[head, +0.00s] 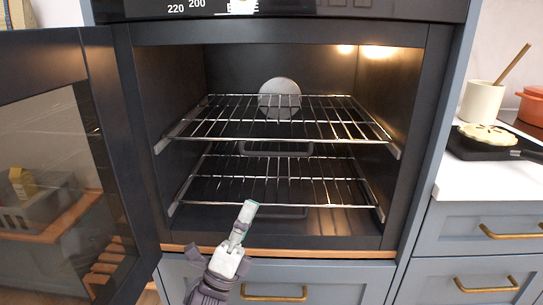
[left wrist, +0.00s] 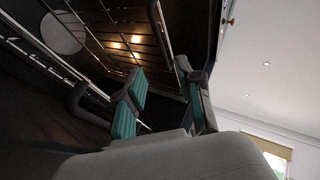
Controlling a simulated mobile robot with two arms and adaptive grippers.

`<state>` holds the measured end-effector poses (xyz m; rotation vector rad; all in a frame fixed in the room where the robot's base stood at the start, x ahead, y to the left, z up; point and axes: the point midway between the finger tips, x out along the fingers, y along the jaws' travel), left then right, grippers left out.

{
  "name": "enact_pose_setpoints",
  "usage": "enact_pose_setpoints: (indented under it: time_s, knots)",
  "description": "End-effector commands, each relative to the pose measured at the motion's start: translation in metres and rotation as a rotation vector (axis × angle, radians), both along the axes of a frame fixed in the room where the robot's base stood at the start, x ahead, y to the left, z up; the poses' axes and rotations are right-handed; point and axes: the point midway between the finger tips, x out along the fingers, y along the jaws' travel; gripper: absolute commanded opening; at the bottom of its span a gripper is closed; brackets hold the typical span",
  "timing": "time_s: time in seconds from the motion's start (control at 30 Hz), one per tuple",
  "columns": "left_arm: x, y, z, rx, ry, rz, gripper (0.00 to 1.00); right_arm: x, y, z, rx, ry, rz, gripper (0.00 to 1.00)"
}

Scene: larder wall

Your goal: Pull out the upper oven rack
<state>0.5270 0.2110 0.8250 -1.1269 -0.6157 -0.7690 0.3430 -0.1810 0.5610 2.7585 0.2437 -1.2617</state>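The upper oven rack (head: 225,138) is a wire shelf inside the open oven, with a dark handle (head: 277,154) hanging at the middle of its front. It appears level and within the cavity. My left gripper (head: 245,212) is in front of the oven opening, overlapping the lower rack's front in the picture, below the upper handle. In the left wrist view its teal-padded fingers (left wrist: 160,100) stand apart with nothing seen between them. A dark bent bar (left wrist: 76,98) is left of the fingers there; I cannot tell which rack it belongs to. My right gripper is not in view.
The lower rack (head: 325,205) has a similar handle, partly hidden. The oven door (head: 103,95) stands open at the left. Blue drawers with brass handles (head: 274,292) are below. The right counter (head: 470,180) holds a dark pan (head: 465,148) and a white crock (head: 481,103).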

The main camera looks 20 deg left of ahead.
Motion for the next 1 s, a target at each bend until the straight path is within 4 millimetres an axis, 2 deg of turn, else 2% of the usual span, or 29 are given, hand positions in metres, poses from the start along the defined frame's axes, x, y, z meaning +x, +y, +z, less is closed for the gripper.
enact_pose_setpoints:
  time_s: [0.3,0.5,0.7,1.0]
  knots:
    - [0.041,-0.015,0.055,0.000,-0.004,-0.001,0.36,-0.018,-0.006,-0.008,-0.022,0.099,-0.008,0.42]
    - [0.061,-0.023,0.079,0.000,-0.001,0.000,0.36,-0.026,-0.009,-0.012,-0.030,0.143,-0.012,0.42]
    - [0.071,-0.027,0.091,0.000,0.000,-0.001,0.36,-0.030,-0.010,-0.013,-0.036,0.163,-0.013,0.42]
    - [0.072,-0.027,0.092,0.000,0.001,-0.001,0.36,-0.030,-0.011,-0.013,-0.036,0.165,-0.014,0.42]
